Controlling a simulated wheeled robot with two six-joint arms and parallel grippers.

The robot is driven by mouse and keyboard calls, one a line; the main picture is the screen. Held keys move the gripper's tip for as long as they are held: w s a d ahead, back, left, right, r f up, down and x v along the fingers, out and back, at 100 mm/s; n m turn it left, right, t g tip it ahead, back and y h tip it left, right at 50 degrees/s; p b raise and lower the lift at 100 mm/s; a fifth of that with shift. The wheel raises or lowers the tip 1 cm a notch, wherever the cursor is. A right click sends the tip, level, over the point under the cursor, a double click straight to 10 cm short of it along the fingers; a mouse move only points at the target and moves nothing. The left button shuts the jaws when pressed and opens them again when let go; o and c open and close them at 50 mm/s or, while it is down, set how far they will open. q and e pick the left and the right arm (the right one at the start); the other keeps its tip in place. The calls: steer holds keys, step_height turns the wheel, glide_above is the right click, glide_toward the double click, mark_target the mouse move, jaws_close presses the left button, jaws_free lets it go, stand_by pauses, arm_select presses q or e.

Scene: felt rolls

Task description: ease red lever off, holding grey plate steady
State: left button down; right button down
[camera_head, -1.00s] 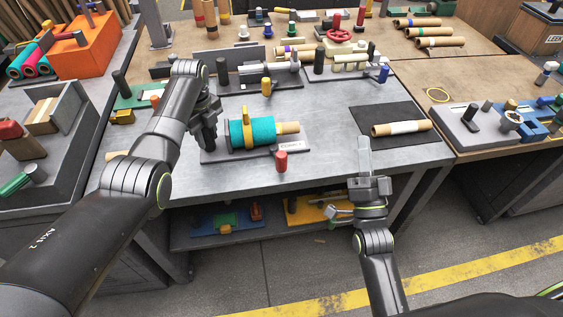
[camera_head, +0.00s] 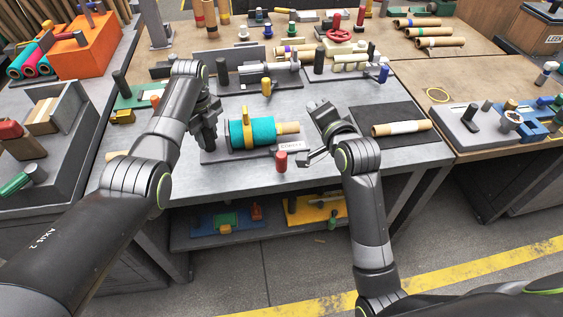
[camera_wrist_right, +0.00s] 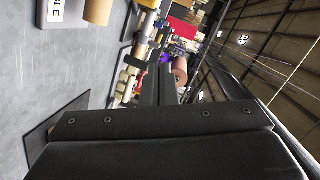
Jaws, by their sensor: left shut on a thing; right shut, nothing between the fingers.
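The grey plate (camera_head: 215,156) lies on the bench, bearing a teal felt roll (camera_head: 263,131) with a yellow clamp (camera_head: 247,130) around it. The red lever (camera_head: 281,161) stands upright at the plate's front edge, right of centre. My left gripper (camera_head: 208,146) is shut at the plate's left end; its fingertips are partly hidden by its own body. My right gripper (camera_head: 314,104) is shut and empty, above the bench right of and behind the roll. In the right wrist view its fingers (camera_wrist_right: 165,85) show, with the plate's labelled end (camera_wrist_right: 62,12) at upper left.
A dark mat (camera_head: 410,113) with a wrapped cardboard roll (camera_head: 400,128) lies to the right. Fixtures, a red handwheel (camera_head: 340,34) and more rolls (camera_head: 437,43) stand along the back. Bare bench lies in front of the mat.

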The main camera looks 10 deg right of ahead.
mark_target(282, 163)
steer(key=s+a+f+n+g, duration=0.2)
steer(key=s+a+g, duration=0.25)
steer(key=g, duration=0.45)
steer(key=shift+s+d+f, duration=0.1)
steer(key=shift+s+f, duration=0.1)
steer(key=shift+f, duration=1.85)
steer(key=shift+s+d+f, duration=0.1)
steer(key=shift+s+f, duration=0.1)
steer(key=shift+f, duration=1.8)
steer(key=shift+a, duration=0.1)
